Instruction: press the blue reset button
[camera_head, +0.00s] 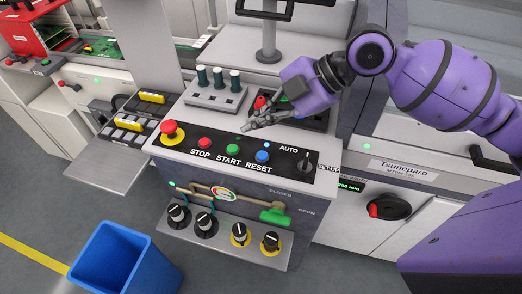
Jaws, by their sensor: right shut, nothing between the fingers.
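The blue reset button (262,156) sits on the black control strip, above the word RESET. The green start button (233,149) and the red stop button (204,143) are in the same row to its left. My right gripper (244,128) is shut and empty. Its fingertips point left and show just above the start button in the picture, up and left of the blue button. They appear apart from the buttons, but the exact height is unclear. My left gripper is not in view.
A red mushroom button (171,132) stands left of the row, and a black AUTO/SETUP selector (306,162) stands right of it. A rack with green-topped pegs (215,93) is behind. Knobs (241,234) line a lower shelf. A blue bin (125,262) stands on the floor.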

